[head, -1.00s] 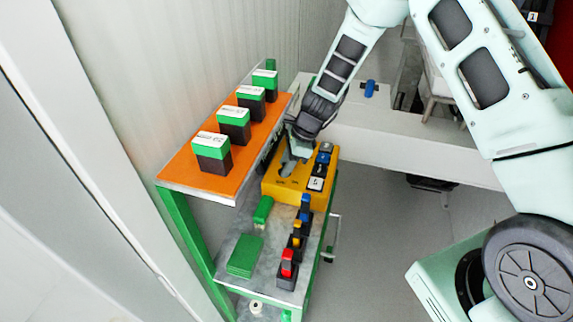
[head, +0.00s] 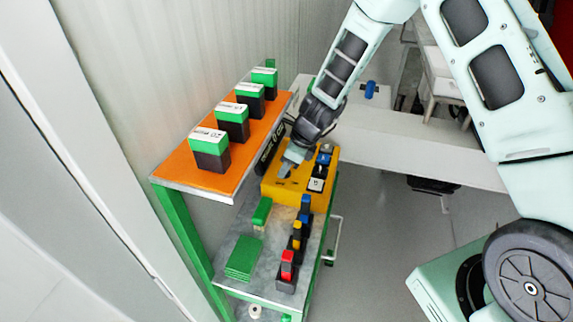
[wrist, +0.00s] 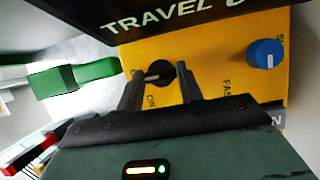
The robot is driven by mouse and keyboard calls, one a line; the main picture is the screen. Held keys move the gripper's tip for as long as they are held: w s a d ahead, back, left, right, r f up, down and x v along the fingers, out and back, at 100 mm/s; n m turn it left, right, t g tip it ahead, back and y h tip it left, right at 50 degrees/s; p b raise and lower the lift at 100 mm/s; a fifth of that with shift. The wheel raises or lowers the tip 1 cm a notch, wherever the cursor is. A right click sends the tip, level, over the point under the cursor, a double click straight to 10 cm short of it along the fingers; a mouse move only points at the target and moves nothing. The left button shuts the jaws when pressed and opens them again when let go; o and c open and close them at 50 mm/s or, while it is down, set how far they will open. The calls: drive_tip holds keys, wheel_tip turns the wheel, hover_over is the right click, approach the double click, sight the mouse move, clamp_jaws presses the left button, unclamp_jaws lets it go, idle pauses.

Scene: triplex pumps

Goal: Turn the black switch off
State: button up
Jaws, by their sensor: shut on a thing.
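The yellow control box (head: 300,188) sits on the green-framed cart beside the orange shelf. In the wrist view its yellow face (wrist: 205,65) carries a round black switch (wrist: 160,70) with a pale pointer line and an "ON" label near it. My gripper (wrist: 158,76) is shut on the black switch, one finger on each side of it. In the head view my gripper (head: 287,168) is over the left part of the box and hides the switch. A blue knob (wrist: 265,53) is to the right, by a "FAST" label.
A dark "TRAVEL" sign (wrist: 180,18) stands close beside the switch. The orange shelf (head: 240,165) holds several green-topped dark blocks. The lower grey shelf (head: 265,265) holds red, yellow and blue switches and green pieces. Open floor (head: 385,250) lies right of the cart.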

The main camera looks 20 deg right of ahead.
drive_tip(key=o, duration=0.7)
drive_tip(key=shift+r, duration=0.15)
drive_tip(key=v, duration=1.7)
